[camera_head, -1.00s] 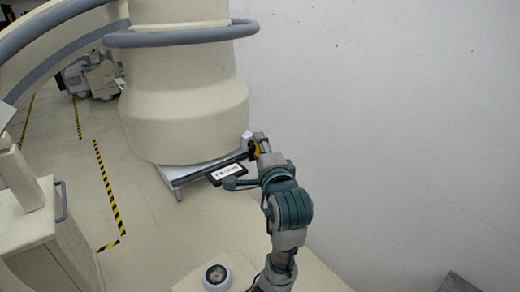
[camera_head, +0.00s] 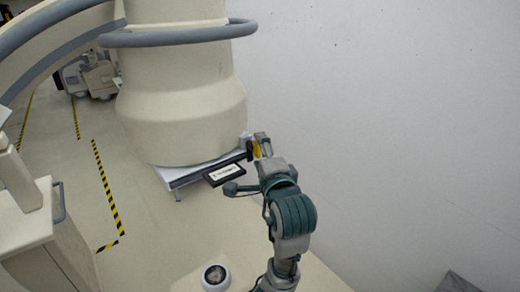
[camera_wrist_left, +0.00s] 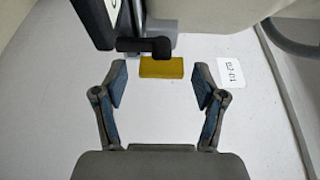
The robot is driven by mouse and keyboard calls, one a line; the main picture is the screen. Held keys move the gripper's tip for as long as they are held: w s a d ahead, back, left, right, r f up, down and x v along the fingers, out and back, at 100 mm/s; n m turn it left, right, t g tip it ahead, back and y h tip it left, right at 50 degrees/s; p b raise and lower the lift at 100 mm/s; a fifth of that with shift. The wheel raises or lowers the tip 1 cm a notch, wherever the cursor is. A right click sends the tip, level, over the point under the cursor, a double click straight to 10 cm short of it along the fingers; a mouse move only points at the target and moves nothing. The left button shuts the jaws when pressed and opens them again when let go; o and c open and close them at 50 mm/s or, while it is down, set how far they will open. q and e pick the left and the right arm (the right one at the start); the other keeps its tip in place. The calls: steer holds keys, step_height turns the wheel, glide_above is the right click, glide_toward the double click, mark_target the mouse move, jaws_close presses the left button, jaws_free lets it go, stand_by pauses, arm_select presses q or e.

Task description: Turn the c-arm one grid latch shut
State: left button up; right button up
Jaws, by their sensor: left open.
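The C-arm's big cream detector housing (camera_head: 182,110) hangs over a thin pale plate. At its right edge is a small yellow piece (camera_head: 256,150), likely the grid latch handle, beside a dark block. In the left wrist view the yellow bar (camera_wrist_left: 161,67) lies crosswise just ahead of my fingers, under a black arm (camera_wrist_left: 146,46). My left gripper (camera_wrist_left: 160,84) is open, with one finger either side of the bar's line. The bar sits slightly beyond the fingertips and looks untouched. In the head view my left gripper (camera_head: 261,147) partly covers the latch. My right gripper is not in view.
A black-framed card (camera_head: 223,173) sticks out below the plate. A white wall (camera_head: 400,120) stands close to the right of my arm. A cream cart (camera_head: 45,235) is at left. Yellow-black tape (camera_head: 107,190) marks the open floor.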

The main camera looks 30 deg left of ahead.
arm_select(q)
steer(key=v, duration=1)
steer(key=shift+d, duration=0.25)
steer(key=shift+w+a+f, duration=0.1)
steer(key=shift+w+a, duration=0.05)
steer(key=shift+w, duration=0.1)
